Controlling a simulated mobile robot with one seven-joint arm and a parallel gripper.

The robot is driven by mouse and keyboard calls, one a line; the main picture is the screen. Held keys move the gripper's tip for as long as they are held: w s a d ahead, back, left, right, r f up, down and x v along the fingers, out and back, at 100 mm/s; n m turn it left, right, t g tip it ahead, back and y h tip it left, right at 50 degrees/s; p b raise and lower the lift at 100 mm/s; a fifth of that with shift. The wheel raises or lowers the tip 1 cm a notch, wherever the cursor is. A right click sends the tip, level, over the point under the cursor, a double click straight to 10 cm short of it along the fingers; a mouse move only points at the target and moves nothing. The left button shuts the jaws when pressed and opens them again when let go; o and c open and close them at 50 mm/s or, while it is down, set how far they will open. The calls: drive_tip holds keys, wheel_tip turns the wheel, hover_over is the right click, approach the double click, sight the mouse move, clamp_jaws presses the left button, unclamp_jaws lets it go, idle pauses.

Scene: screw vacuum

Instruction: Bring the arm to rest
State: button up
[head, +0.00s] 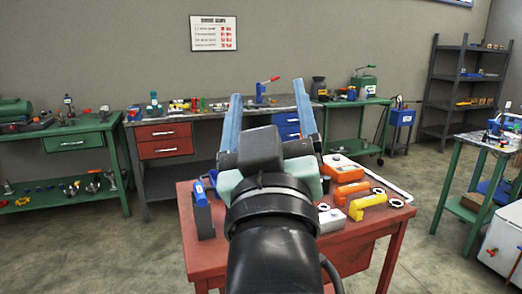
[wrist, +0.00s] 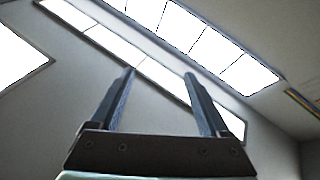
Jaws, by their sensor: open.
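My gripper (head: 268,88) stands in the middle of the head view, above the red table, with its two blue fingers spread wide and pointing up and away. It is open, and nothing shows between the fingers. The wrist view shows the same open gripper (wrist: 160,75) against the wall and bright ceiling windows, with nothing held. My arm rises from the bottom of the head view and hides part of the red table.
The red table (head: 340,240) holds an orange device (head: 341,170), a yellow tool (head: 367,206), a white block (head: 331,219) and a blue-handled item (head: 199,194). Green benches (head: 65,143) and a grey workbench (head: 215,125) line the back wall. Floor at left is clear.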

drive_tip(key=s+r+m+t, duration=0.3)
drive_tip(key=s+r+t, duration=0.1)
drive_tip(key=s+r, duration=0.6)
wheel_tip(320, 180, up, 20)
drive_tip(key=p, duration=2.1)
drive_tip(key=shift+s+a+f, duration=0.25)
drive_tip(key=shift+s+a, duration=0.15)
drive_tip(key=shift+s, duration=0.05)
